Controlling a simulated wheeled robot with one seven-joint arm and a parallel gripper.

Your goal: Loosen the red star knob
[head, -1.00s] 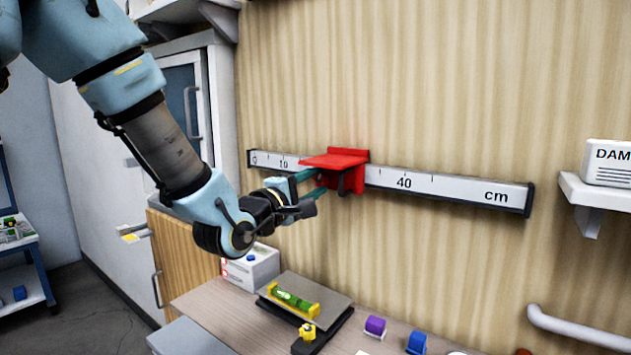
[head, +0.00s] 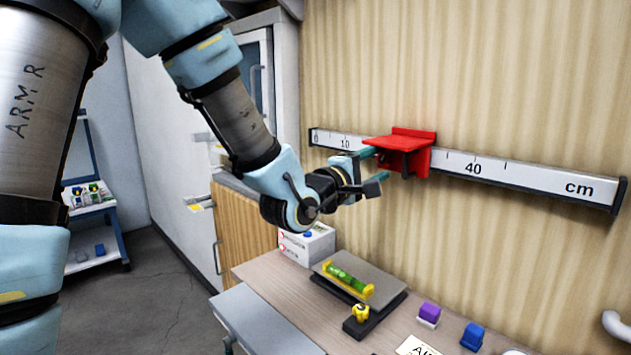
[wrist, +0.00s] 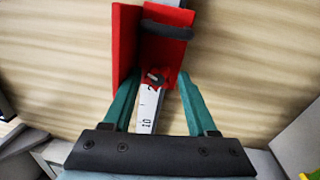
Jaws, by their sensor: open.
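The red star knob (wrist: 153,79) with a dark centre shows in the wrist view, on the near side of a red slider (wrist: 124,50). In the head view the slider (head: 420,158) sits on the wall ruler, and I cannot make out the knob there. My gripper (head: 378,165) reaches to the slider's left side. In the wrist view my gripper (wrist: 157,77) is open, one teal finger on each side of the knob. The left finger's tip is close to the red plate. A gap shows between the knob and the right finger. Nothing is held.
The ruler (head: 520,175) runs along the wooden wall. A dark bar (wrist: 167,30) crosses the slider beyond the knob.

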